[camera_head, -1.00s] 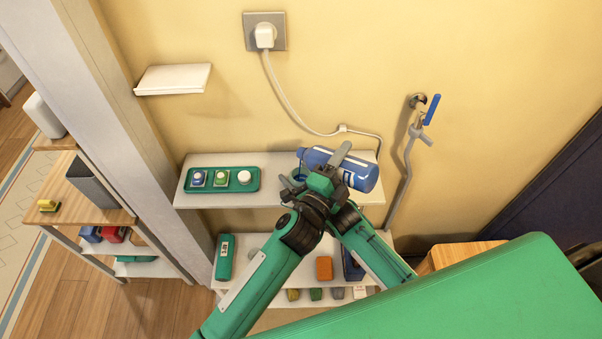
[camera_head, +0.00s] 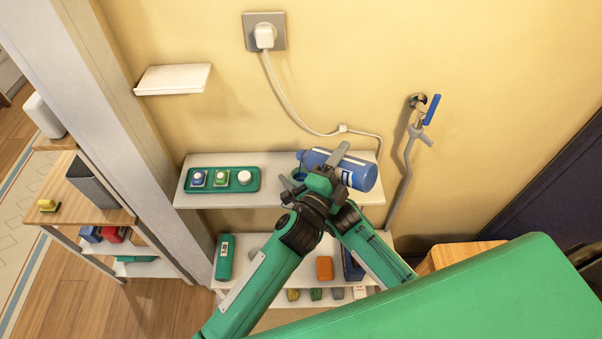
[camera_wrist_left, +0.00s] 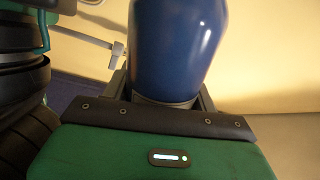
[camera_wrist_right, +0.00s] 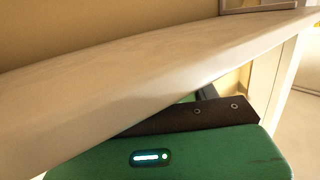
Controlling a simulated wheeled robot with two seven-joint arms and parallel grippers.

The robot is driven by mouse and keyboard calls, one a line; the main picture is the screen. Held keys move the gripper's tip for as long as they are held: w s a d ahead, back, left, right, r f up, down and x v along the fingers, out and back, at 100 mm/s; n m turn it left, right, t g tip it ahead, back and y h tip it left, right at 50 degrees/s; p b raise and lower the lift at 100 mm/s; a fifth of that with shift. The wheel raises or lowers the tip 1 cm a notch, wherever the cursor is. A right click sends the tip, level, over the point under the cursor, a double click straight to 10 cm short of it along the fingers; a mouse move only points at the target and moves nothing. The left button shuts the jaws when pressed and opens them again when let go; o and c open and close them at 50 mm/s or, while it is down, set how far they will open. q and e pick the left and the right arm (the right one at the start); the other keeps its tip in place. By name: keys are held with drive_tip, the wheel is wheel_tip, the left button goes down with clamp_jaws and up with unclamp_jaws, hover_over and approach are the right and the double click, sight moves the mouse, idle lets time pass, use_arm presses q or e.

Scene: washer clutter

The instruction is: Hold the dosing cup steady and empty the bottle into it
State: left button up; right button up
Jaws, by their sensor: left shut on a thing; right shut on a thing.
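The blue bottle (camera_head: 359,174) with a white label lies tipped almost level above the upper shelf, its narrower end to the left. My left gripper (camera_head: 339,167) is shut around it. In the left wrist view the bottle (camera_wrist_left: 178,45) stands up between the fingers (camera_wrist_left: 165,95). A small dark blue rim, seemingly the dosing cup (camera_head: 299,173), shows just below the bottle's left end. My right gripper (camera_head: 291,185) is shut at this cup, mostly hidden by the left gripper. In the right wrist view the shelf edge hides its fingertips and the cup. Any liquid is not visible.
A green tray (camera_head: 208,187) with three capped items stands left on the white upper shelf (camera_head: 225,160). The lower shelf holds a green box (camera_head: 225,258) and an orange block (camera_head: 324,268). A cable (camera_head: 290,98) and a blue-handled tap (camera_head: 432,109) are on the wall.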

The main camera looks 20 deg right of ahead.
use_arm(q)
drive_tip(key=shift+w+a+n, duration=0.15)
drive_tip(key=shift+w+n, duration=0.1)
drive_tip(key=shift+n, duration=0.45)
idle(1.0)
drive_tip(key=shift+s, duration=0.1)
drive_tip(key=m, duration=0.1)
drive_tip(key=r+m, duration=0.1)
drive_tip(key=m, duration=0.1)
drive_tip(key=shift+s+d+r+g, duration=0.15)
drive_tip(key=shift+s+d+g, duration=0.15)
drive_tip(key=shift+s, duration=0.1)
drive_tip(key=m, duration=0.2)
drive_tip(key=shift+s+d+m+h, duration=0.15)
drive_tip(key=shift+s+m+h, duration=0.05)
drive_tip(key=shift+m+h, duration=0.1)
drive_tip(key=shift+g, duration=0.3)
